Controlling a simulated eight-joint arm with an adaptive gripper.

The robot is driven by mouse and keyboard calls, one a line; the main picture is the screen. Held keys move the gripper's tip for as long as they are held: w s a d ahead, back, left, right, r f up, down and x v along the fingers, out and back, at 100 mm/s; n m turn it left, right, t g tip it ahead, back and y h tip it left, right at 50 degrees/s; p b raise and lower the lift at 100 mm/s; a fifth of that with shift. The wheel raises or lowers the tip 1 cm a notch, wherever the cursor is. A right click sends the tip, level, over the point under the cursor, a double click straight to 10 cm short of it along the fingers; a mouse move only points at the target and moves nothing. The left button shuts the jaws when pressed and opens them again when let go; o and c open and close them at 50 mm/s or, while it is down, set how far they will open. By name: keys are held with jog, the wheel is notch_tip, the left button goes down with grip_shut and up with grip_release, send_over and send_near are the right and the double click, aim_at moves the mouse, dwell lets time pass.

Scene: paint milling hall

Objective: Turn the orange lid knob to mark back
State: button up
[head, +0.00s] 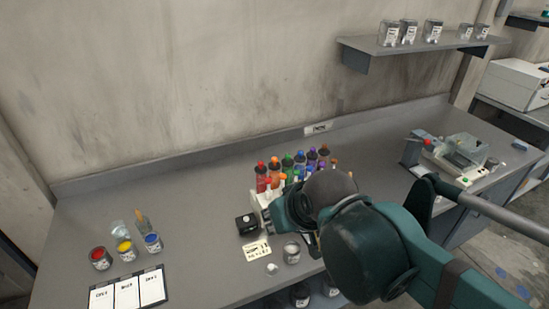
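I cannot make out an orange lid knob for certain. Orange caps show on bottles at the back of the bench, one on an orange-capped bottle (275,164) and one on a bottle further right (323,155). A bench machine (462,152) with a clear cover stands at the right, with small red and green parts; no orange knob is clear on it. My arm reaches in from the right and its end hangs over the bench middle, just in front of the bottle rack. The fingers of my gripper are hidden or too small to tell, so its opening does not show.
A black box (246,224), a label card (257,251) and a metal can (291,252) stand near my arm's end. Open paint cans, including a red one (100,258), and a white chart (127,291) are at the left. The bench between is clear. A shelf (400,50) hangs above.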

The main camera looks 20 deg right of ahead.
jog(key=w+d+r+m+g+p, duration=0.25)
jog(key=w+r+m, duration=0.2)
jog(key=w, duration=0.25)
jog(key=w+d+r+m+g+p, duration=0.1)
jog(key=w+d+r+m+p, duration=0.15)
jog(key=w+m, duration=0.4)
jog(key=m+g+p, duration=0.4)
jog(key=m+p, duration=0.1)
jog(key=m, duration=0.5)
send_over(274, 158)
jog(key=shift+s+f+t, duration=0.1)
jog(key=shift+f+t, duration=0.15)
jog(key=shift+f, duration=1.45)
jog(key=shift+f, duration=0.15)
jog(key=shift+f, duration=3.75)
jog(key=c, duration=0.9)
